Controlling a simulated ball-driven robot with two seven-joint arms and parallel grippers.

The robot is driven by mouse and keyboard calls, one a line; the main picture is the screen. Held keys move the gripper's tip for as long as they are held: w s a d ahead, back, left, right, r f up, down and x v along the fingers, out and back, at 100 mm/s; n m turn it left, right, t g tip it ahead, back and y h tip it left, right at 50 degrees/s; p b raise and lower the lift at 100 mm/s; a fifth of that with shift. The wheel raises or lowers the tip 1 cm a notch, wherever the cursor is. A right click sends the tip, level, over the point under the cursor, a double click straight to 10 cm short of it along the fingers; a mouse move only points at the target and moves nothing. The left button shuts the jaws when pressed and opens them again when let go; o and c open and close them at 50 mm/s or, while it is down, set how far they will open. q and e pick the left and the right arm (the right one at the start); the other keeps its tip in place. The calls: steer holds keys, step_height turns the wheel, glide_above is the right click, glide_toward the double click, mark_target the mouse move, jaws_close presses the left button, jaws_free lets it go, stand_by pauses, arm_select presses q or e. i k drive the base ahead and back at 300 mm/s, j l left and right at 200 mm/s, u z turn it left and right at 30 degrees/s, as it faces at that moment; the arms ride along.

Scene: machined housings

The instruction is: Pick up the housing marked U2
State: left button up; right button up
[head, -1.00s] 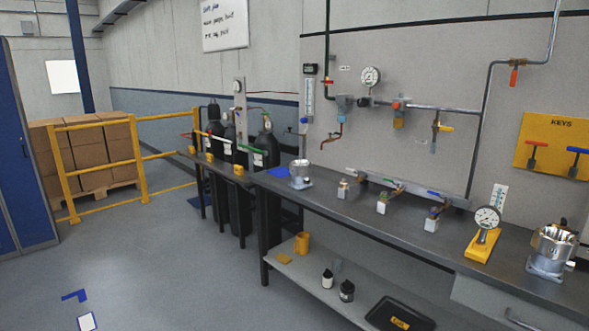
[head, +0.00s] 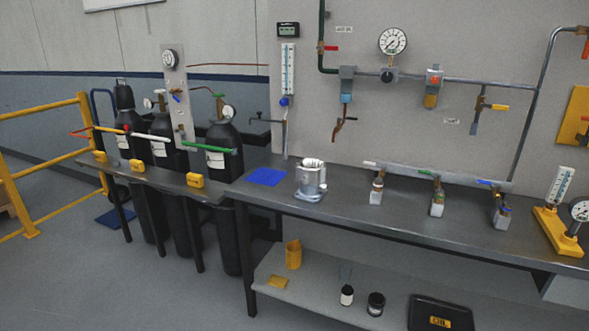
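One metal housing (head: 311,179) stands upright on the grey workbench (head: 400,215), just right of a blue mat (head: 266,177). It is a silvery cylinder on a flanged foot. No U2 mark can be read on it at this distance. Neither of my grippers shows in the head view.
Gas cylinders (head: 222,165) stand behind a lower bench at left. A manifold (head: 440,176) with white blocks lies on the bench right of the housing, and a yellow gauge stand (head: 556,232) is further right. A lower shelf (head: 320,300) holds bottles (head: 347,295) and a black tray (head: 441,314). Floor is clear at lower left.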

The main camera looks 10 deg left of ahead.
mark_target(310, 174)
steer(key=i+j+z, duration=0.15)
steer(key=j, duration=0.8)
steer(key=j+z, duration=0.15)
steer(key=j, duration=0.75)
